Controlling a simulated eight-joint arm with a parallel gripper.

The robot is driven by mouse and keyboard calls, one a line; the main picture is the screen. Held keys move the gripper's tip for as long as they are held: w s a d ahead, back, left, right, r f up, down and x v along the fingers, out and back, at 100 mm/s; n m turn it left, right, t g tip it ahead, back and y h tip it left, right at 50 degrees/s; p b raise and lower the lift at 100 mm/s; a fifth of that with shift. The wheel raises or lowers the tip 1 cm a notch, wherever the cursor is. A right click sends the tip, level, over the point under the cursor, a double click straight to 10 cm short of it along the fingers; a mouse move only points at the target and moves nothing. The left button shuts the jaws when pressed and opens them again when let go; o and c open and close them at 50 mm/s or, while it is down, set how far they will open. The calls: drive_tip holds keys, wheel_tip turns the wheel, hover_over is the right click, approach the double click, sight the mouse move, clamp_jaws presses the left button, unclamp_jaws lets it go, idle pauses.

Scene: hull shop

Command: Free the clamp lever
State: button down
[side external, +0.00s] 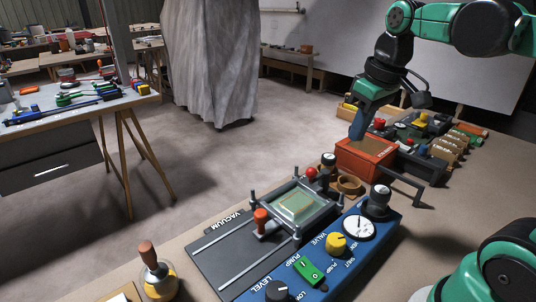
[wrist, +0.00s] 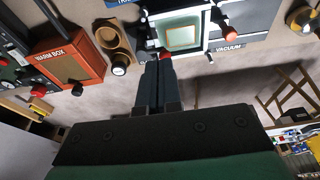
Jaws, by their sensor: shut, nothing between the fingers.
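A blue vacuum fixture (side external: 348,262) stands on the bench, with a metal clamp frame (side external: 325,212) around a pale green square panel (side external: 297,207). An orange-handled lever (side external: 262,219) stands upright at the frame's near left, and a red knob (side external: 311,173) sits at its far side. Which one is the clamp lever I cannot tell. In the wrist view the orange handle (wrist: 230,35) is right of the frame, and the red knob (wrist: 165,56) shows just beyond my fingertips. My gripper (side external: 357,133) is shut and empty, raised in front of the orange warm box; it also shows in the wrist view (wrist: 157,62).
The warm box (side external: 366,160) has a dark bracket beside it. A wooden ring holder (side external: 350,185) and a black-topped knob (side external: 328,161) stand between box and fixture. A wood-handled tool (side external: 157,272) is at the near left. Open floor lies left of the bench.

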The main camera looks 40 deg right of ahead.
drive_tip(key=shift+f, duration=0.15)
drive_tip(key=w+f, duration=0.6)
drive_tip(key=f, duration=0.5)
